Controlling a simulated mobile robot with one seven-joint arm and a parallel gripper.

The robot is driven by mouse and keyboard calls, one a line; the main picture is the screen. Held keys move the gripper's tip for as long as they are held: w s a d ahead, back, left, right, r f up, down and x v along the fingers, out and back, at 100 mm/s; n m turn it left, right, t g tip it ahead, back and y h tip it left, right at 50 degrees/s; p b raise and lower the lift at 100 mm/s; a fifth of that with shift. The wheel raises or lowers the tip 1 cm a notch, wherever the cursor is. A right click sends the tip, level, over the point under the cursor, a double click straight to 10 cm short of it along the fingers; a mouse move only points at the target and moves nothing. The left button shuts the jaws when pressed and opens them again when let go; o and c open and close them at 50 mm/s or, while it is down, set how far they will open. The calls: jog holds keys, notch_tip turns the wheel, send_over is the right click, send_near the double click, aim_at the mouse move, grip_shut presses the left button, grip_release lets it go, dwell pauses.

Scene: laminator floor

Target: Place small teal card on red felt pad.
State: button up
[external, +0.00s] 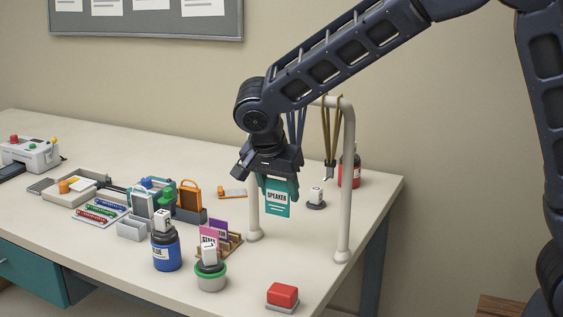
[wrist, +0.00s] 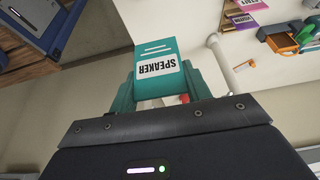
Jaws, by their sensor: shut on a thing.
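The small teal card (external: 278,203), with a white SPEAKER label, hangs from my gripper (external: 277,180) above the table, in front of the white hanger frame. In the wrist view the card (wrist: 156,50) sticks out between the teal fingers of my gripper (wrist: 160,88), its label upside down. My gripper is shut on one end of it. A red block-like item (external: 283,293) on a pale base sits at the table's front right, below and apart from the card. It is the only red pad-like thing I see; I cannot tell whether it is felt.
The white hanger frame (external: 345,185) with hanging straps stands close by my gripper. A wooden rack (external: 229,244) with pink and purple cards, a blue bottle (external: 166,250) and a green-rimmed jar (external: 211,278) stand left. Bare table lies around the red item.

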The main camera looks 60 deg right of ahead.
aim_at(287, 191)
jog(key=a+r, duration=0.1)
jog(key=s+r, duration=0.1)
jog(key=s+a+r, duration=0.1)
jog(key=r, duration=0.1)
jog(key=shift+s+a, duration=0.15)
jog(key=shift+a, duration=0.2)
notch_tip(287, 191, down, 20)
jog(key=shift+s+a+r, duration=0.15)
jog(key=shift+r, duration=0.1)
jog(key=o, duration=1.2)
jog(key=shift+f, duration=0.1)
jog(key=shift+c, duration=0.2)
